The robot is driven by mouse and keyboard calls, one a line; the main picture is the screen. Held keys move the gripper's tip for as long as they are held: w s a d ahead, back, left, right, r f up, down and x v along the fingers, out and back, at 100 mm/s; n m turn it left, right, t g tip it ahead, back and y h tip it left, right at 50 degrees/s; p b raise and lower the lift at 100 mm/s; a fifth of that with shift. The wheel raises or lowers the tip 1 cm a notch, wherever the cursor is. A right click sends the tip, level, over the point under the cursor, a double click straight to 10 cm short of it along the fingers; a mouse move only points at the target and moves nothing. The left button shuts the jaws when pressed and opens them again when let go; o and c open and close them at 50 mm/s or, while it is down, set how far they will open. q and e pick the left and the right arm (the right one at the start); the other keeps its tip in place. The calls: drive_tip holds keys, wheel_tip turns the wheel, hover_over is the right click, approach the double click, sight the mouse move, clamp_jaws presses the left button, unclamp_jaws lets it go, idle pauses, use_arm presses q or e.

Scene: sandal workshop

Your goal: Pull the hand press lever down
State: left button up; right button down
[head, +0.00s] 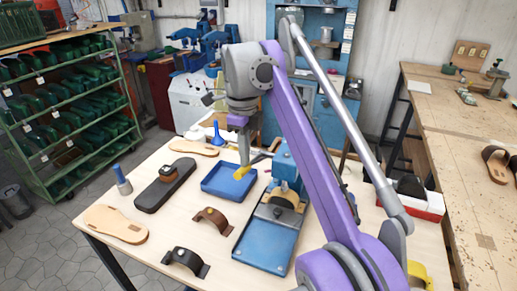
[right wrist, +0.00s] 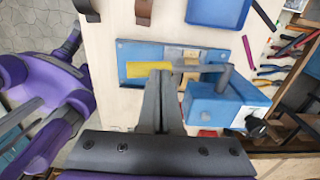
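The blue hand press (head: 286,163) stands on the worktable, with its flat blue base plate (head: 265,243) toward the front. Its lever reaches out to the left and ends in a yellow handle (head: 241,173). In the right wrist view the yellow handle (right wrist: 148,69) and grey lever (right wrist: 212,69) lie over the base plate. My right gripper (head: 243,158) points down just above the handle. Its fingers (right wrist: 159,78) are together, with their tips at the handle and not around it; whether they touch it I cannot tell. My left gripper is not in view.
A blue tray (head: 205,187) sits left of the press. Hand tools (right wrist: 285,55) lie beyond the press. A green shoe rack (head: 130,100) stands left, a wooden bench (head: 440,115) right.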

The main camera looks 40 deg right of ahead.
drive_tip(key=shift+s+a+f+b, duration=0.15)
drive_tip(key=shift+f+b, duration=0.45)
drive_tip(key=shift+f, duration=0.45)
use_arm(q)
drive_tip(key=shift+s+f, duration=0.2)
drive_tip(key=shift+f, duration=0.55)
use_arm(e)
drive_tip(key=shift+f+b, duration=0.45)
drive_tip(key=shift+f, duration=0.3)
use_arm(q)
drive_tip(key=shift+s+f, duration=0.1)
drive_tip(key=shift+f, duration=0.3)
use_arm(e)
drive_tip(key=shift+r, duration=0.1)
use_arm(q)
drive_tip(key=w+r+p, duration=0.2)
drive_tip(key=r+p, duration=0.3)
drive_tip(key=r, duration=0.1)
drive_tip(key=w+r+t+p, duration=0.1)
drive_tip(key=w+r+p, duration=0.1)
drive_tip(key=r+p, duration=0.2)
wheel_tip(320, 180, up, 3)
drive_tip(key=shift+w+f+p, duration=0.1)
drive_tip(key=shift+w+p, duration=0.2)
drive_tip(key=shift+p, duration=0.1)
use_arm(e)
wheel_tip(320, 180, up, 12)
drive_tip(key=w+d, duration=0.1)
drive_tip(key=d, duration=0.2)
drive_tip(key=shift+w, duration=0.2)
